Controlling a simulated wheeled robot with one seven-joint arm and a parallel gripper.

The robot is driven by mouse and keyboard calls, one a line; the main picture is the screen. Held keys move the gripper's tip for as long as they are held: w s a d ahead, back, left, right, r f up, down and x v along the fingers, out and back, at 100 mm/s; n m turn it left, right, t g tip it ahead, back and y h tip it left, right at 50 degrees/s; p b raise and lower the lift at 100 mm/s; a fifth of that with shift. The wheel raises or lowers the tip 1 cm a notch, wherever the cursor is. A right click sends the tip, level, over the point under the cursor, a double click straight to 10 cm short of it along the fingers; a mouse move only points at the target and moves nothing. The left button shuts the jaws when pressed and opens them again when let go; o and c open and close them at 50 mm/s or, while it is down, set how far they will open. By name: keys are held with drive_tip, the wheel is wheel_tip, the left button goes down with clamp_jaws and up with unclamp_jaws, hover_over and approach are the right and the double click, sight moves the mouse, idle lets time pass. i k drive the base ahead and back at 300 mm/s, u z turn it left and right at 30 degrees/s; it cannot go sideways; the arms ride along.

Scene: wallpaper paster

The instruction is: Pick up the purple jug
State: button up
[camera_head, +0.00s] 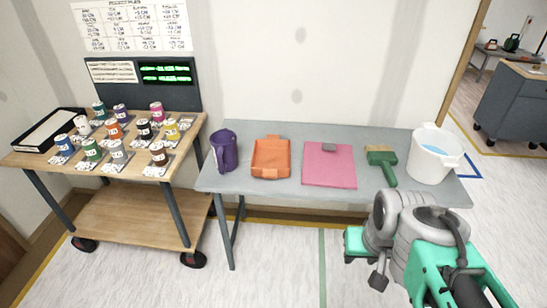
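The purple jug (223,151) stands upright near the left end of the grey table (220,183). Its handle faces the right front. My arm comes in from the lower right, and its end, in front of the table's right part, is well to the right of the jug and apart from it. The gripper's fingers cannot be made out, so I cannot tell whether they are open or shut.
An orange tray (271,157), a pink sheet (329,170), a green brush (382,163) and a white bucket (434,157) stand right of the jug. A wooden cart (130,215) with several paint cans is at left. Floor in front of the table is clear.

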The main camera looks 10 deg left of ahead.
sight(223, 142)
drive_tip(key=z, duration=0.3)
drive_tip(key=i, duration=1.35)
drive_tip(key=u, duration=3.25)
